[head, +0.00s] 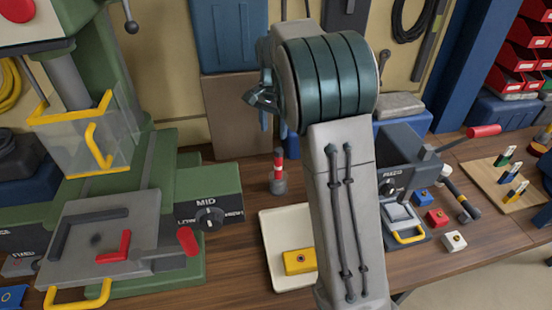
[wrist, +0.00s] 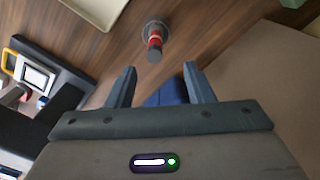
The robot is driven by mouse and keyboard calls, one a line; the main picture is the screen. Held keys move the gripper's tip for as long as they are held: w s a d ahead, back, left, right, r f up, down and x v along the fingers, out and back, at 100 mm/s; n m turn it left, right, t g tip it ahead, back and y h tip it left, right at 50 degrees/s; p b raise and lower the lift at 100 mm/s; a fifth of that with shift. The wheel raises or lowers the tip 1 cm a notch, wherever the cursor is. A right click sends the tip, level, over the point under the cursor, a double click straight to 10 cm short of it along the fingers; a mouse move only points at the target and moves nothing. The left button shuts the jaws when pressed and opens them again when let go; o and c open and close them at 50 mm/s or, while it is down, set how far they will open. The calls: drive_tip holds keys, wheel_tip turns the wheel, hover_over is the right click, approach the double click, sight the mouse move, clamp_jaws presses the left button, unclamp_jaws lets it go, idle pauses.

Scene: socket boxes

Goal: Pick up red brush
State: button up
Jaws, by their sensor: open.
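The red brush (head: 279,172) stands upright on the wooden table, left of my arm in the head view. It has a red body with a pale band and a grey base. In the wrist view the brush (wrist: 155,40) is seen nearly end-on, beyond and slightly left of the middle of my fingertips. My gripper (wrist: 159,72) is open, with nothing held between its two fingers, and is apart from the brush. In the head view my arm hides most of the gripper.
A cream tray (head: 272,220) with a yellow block (head: 299,262) lies in front of the brush. A green drill press (head: 170,190) stands left, and a grey machine (head: 408,165) right. A brown board (head: 232,115) stands behind. Bare wood surrounds the brush's base.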

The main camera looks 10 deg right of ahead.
sight(278, 160)
drive_tip(key=f, duration=0.8)
drive_tip(key=shift+s+d+p, duration=0.1)
drive_tip(key=shift+d+p, duration=0.1)
drive_tip(key=shift+p, duration=0.15)
drive_tip(key=f+p, duration=0.1)
drive_tip(key=f, duration=0.1)
drive_tip(key=d+f, duration=0.1)
drive_tip(key=f, duration=0.1)
drive_tip(key=shift+f+p, duration=0.3)
drive_tip(key=shift+p, duration=0.05)
drive_tip(key=shift+f, duration=0.35)
clamp_jaws()
